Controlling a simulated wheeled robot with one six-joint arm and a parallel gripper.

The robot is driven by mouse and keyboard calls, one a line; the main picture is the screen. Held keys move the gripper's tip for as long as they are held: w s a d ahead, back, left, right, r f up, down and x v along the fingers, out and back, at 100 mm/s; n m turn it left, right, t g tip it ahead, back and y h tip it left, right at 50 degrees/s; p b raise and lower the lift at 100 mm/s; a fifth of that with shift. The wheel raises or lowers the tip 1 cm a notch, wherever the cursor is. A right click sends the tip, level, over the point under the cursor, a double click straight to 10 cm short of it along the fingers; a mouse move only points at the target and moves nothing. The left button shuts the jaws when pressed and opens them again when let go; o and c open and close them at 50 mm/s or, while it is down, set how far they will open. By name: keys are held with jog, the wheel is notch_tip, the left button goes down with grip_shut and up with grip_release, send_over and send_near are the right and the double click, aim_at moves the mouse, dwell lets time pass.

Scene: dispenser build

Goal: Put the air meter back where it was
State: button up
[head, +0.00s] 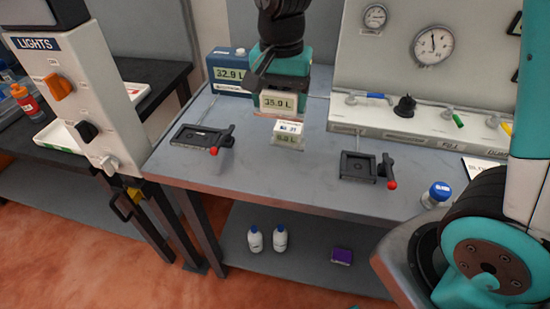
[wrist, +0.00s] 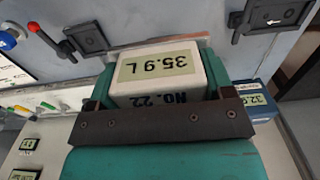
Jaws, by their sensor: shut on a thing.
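My gripper (head: 283,92) is shut on a small white meter box (head: 283,103), which reads 35.9 L. In the wrist view the same white meter box (wrist: 155,68) sits between the teal fingers of my gripper (wrist: 155,75), its reading upside down and a "No. 22" label partly hidden by the dark bar. A second small white box (head: 288,132) with a label and a greenish display shows just below the held meter in the head view. A blue meter (head: 230,72) reading 32.9 L stands at the bench's back left; its edge shows in the wrist view (wrist: 262,98).
Two black clamps with red-knobbed levers, one left (head: 200,137) and one right (head: 360,166), are on the grey bench (head: 270,172). A panel with a gauge (head: 433,46) and valves stands at the back right. A blue-capped container (head: 437,194) is near the right edge. The front middle is clear.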

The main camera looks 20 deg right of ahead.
aim_at(279, 173)
notch_tip(279, 173, down, 17)
jog(key=shift+f+p, duration=0.2)
jog(key=shift+p, duration=0.3)
jog(key=shift+f, duration=0.1)
jog(key=o, duration=1.2)
notch_tip(279, 173, up, 12)
jog(key=b, duration=0.1)
jog(key=s+a+r+n+y, duration=0.2)
jog(key=s+r+n, duration=0.3)
jog(key=s+n, duration=0.2)
jog(key=s+a+r+n+y, duration=0.2)
jog(key=s+r+n, duration=0.3)
jog(key=s, duration=0.6)
jog(key=shift+s+a+r+n, duration=0.25)
jog(key=shift+s+n, duration=0.05)
jog(key=shift+n, duration=0.8)
